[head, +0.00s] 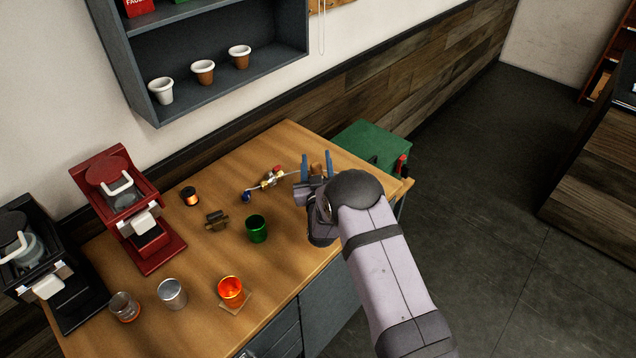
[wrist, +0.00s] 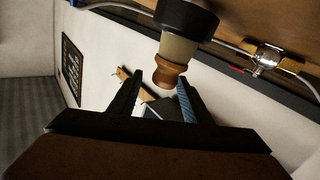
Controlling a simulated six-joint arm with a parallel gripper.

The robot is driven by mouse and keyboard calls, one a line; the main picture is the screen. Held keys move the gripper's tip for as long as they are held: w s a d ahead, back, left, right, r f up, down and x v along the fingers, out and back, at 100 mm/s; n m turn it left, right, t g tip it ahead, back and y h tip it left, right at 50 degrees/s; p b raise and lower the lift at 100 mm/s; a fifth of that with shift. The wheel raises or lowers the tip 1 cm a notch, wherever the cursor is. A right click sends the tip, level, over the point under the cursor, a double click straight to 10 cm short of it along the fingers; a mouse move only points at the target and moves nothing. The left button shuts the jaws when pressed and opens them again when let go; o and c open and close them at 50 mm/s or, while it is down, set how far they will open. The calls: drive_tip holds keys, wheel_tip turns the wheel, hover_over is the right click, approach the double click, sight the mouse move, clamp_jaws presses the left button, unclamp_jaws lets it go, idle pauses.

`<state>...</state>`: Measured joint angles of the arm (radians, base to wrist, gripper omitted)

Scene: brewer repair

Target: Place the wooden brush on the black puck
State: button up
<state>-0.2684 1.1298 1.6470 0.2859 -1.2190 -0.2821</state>
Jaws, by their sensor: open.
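The wooden brush stands upright in the wrist view (wrist: 172,72), upside down there, with a brown wooden end, a cream middle and a wide black part towards the table. In the head view only a small brown part of it (head: 316,168) shows between my fingers. My gripper (head: 317,154) is open at the table's right end; in the wrist view its two fingers (wrist: 158,79) stand on either side of the wooden end, with gaps visible. A small round piece with a black top and copper side (head: 190,192), probably the black puck, sits towards the back of the table.
A green cup (head: 256,229), a dark bracket-like piece (head: 216,220) and an orange cup (head: 231,290) stand farther left. A red brewer (head: 124,205) stands at the back left. Bare tabletop (head: 228,180) lies between.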

drive_tip(key=s+b, duration=0.2)
drive_tip(key=s, duration=0.7)
drive_tip(key=shift+w+d, duration=0.1)
drive_tip(key=s+d+f+g, duration=0.1)
drive_tip(key=s+g, duration=0.2)
drive_tip(key=s+d+g, duration=0.2)
drive_tip(key=s+g, duration=0.1)
drive_tip(key=s, duration=0.1)
drive_tip(key=s+d+f+m+g, duration=0.1)
drive_tip(key=s+d+g, duration=0.1)
drive_tip(key=s+g, duration=0.1)
drive_tip(key=shift+s+d+f+g+y, duration=0.1)
drive_tip(key=shift+s+f+g+y, duration=0.1)
drive_tip(key=shift+s, duration=0.2)
drive_tip(key=shift+s+d+f+g+y, duration=0.1)
drive_tip(key=shift+s+f+g+y, duration=0.1)
drive_tip(key=shift+s, duration=0.15)
drive_tip(key=s+d+r+g, duration=0.1)
drive_tip(key=s+d+g, duration=0.2)
drive_tip(key=s, duration=0.9)
drive_tip(key=s+d+m+g, duration=0.1)
drive_tip(key=s+g, duration=0.4)
drive_tip(key=s, duration=0.6)
drive_tip(key=shift+s+d+r+h, duration=0.4)
drive_tip(key=shift+d, duration=0.5)
